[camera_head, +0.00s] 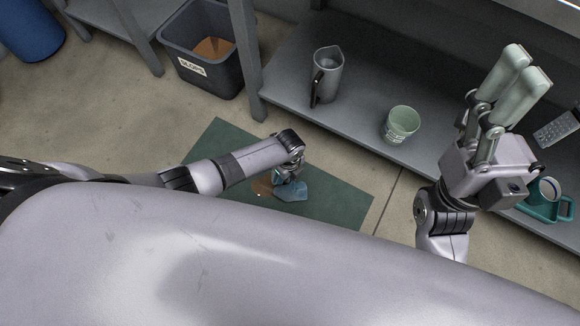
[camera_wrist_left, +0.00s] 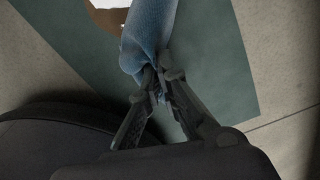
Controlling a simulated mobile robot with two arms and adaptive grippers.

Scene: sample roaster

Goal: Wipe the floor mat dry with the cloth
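The dark green floor mat (camera_head: 335,205) lies flat on the floor below the shelf, partly hidden by my left arm. A brown wet patch (camera_head: 263,187) is on the mat, just left of the blue cloth (camera_head: 291,191). My left gripper (camera_head: 284,176) reaches down to the mat. In the left wrist view its fingers (camera_wrist_left: 158,88) are closed on the bunched blue cloth (camera_wrist_left: 148,35). The brown patch (camera_wrist_left: 107,17) shows beyond the cloth, with a bright glint. My right gripper (camera_head: 522,72) is raised over the shelf at right, fingers upward, holding nothing visible.
A dark slops bin (camera_head: 200,75) with brown contents stands behind the mat. A metal jug (camera_head: 326,75) and a pale green cup (camera_head: 400,123) stand on the low grey shelf. A teal holder (camera_head: 545,205) is at right. Bare floor surrounds the mat.

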